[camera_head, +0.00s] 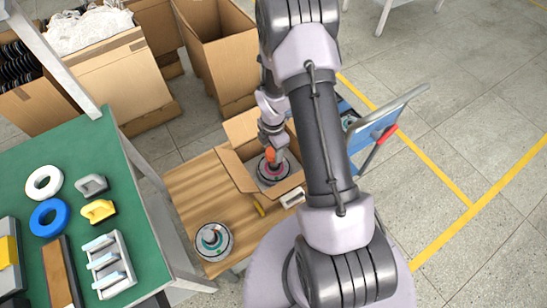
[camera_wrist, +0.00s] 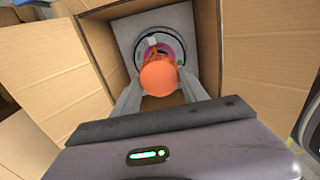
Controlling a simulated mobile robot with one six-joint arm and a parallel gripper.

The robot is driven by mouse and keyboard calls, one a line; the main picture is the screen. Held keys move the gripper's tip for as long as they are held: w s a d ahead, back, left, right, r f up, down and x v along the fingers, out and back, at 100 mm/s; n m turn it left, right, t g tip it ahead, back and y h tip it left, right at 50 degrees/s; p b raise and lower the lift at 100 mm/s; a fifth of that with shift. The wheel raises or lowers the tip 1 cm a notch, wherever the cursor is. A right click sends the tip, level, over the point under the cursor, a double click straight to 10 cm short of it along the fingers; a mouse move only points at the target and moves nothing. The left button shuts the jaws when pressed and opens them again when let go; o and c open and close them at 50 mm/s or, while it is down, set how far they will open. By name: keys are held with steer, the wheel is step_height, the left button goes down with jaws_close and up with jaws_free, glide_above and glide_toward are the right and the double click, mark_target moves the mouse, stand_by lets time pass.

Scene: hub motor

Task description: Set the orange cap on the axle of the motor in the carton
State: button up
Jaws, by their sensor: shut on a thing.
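The orange cap (camera_head: 270,155) is between the fingers of my gripper (camera_head: 272,144), low over the open carton (camera_head: 232,172). In the wrist view the cap (camera_wrist: 158,77) looks like a round orange ball between two grey fingers, and my gripper (camera_wrist: 158,90) is shut on it. The motor (camera_head: 274,170) is a round disc with a grey rim and a pink-red ring, lying in the carton. In the wrist view the motor (camera_wrist: 142,42) lies beyond the cap, which covers its middle. The axle is hidden, so I cannot tell whether the cap touches it.
The carton's flaps (camera_wrist: 58,75) stand open around my gripper. A second motor (camera_head: 213,241) lies on the wooden table (camera_head: 190,195). A green bench (camera_head: 70,150) with rings and handles stands left, a blue cart (camera_head: 365,130) right. Large cartons (camera_head: 215,50) stand behind.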

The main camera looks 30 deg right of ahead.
mark_target(273, 151)
steer(key=shift+f+b, duration=0.45)
steer(key=shift+f, duration=1.1)
steer(key=shift+f, duration=0.25)
steer(key=o, duration=1.3)
steer(key=shift+r, duration=0.1)
